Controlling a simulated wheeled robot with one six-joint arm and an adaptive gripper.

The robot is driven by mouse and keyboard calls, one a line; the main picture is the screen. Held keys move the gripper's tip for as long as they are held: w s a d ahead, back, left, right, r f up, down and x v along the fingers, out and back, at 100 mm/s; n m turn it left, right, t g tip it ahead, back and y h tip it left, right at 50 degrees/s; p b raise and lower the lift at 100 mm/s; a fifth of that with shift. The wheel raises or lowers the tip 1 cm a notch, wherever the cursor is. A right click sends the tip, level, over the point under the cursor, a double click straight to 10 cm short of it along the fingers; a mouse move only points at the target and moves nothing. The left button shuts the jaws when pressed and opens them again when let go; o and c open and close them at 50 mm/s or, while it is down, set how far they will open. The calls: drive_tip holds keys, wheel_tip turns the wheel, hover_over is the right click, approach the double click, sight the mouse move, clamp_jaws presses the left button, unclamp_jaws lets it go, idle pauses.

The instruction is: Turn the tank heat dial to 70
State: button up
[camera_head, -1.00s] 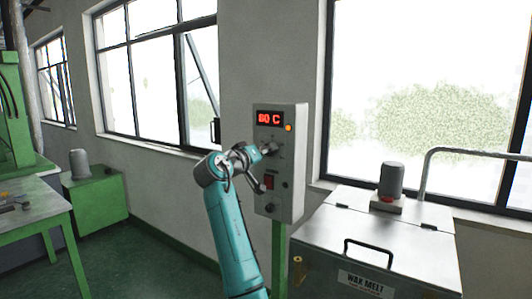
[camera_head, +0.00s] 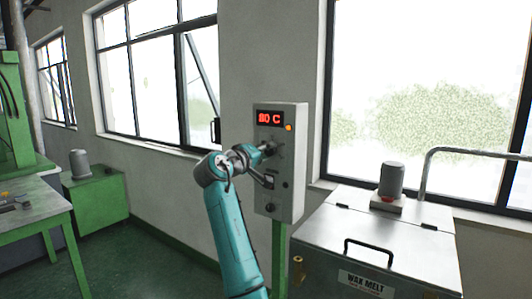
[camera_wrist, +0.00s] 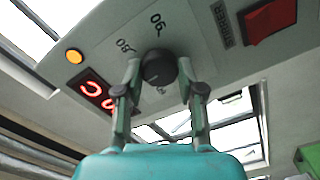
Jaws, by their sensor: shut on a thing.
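The grey control box (camera_head: 290,120) stands on a green post in front of the wall. Its red display (camera_head: 270,118) appears to read 80 C. The round dark dial (camera_wrist: 158,66) is on its face, with printed numbers around it, some partly hidden. My gripper (camera_head: 268,151) reaches the box from the left, below the display. In the wrist view its two fingers (camera_wrist: 158,72) are closed on either side of the dial. The dial itself is largely hidden by the gripper in the head view.
An orange lamp (camera_head: 288,128) is beside the display. A red switch (camera_wrist: 268,18) sits near the dial. The wax melt tank (camera_head: 400,240) stands at right with a closed, handled lid. A green bench (camera_head: 30,205) is at left. Open floor lies between bench and box.

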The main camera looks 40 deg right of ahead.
drive_tip(key=o, duration=1.1)
drive_tip(key=shift+o, duration=0.2)
drive_tip(key=v, duration=1.2)
